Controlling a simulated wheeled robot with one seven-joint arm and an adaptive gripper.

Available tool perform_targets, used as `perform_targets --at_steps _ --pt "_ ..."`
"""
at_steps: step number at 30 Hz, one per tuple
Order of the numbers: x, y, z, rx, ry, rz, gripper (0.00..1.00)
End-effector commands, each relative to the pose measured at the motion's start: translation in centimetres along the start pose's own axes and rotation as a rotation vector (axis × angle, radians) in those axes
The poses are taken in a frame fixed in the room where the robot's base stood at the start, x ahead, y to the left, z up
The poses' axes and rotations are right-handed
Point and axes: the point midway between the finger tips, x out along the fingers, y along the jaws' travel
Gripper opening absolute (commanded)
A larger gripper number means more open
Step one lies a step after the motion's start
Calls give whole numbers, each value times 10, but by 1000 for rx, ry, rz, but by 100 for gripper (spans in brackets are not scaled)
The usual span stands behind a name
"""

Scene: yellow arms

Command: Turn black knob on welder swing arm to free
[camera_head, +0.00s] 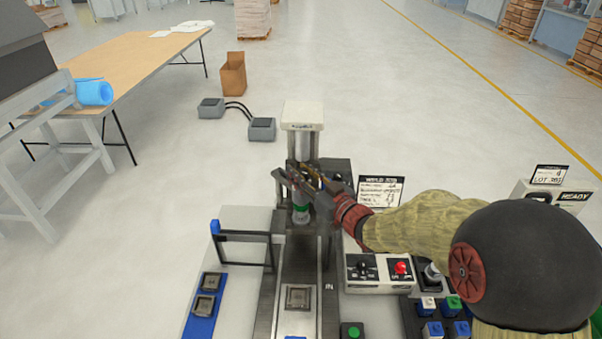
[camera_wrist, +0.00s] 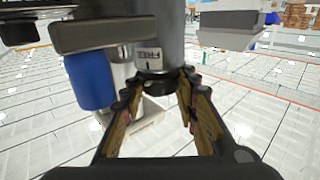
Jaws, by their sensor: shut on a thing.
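The welder (camera_head: 302,115) stands at the centre of the head view, with a pale top block and an upright column. My gripper (camera_head: 302,184) reaches in from the right at the column, and its fingers hide part of it. In the wrist view my gripper (camera_wrist: 158,84) has a finger on each side of a small black knob (camera_wrist: 156,88) and is shut on it. The knob is under a dark cylinder (camera_wrist: 158,40) with a white label (camera_wrist: 148,57). The label is upside down and too small to read surely.
A control box (camera_head: 378,272) with a red button is right of the rail, and a label card (camera_head: 380,191) stands behind it. A blue-ended bracket (camera_head: 243,235) and a blue strip with metal parts (camera_head: 203,307) are at left. Wrist view: a blue cylinder (camera_wrist: 90,80) is close by.

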Motion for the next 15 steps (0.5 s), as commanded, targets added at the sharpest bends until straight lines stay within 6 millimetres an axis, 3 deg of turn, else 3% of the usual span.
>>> perform_targets --at_steps 6,7,15 --pt "0 0 -1 -1 2 1 4" --pt "0 0 -1 -1 2 1 31" --pt "0 0 -1 -1 1 1 46"
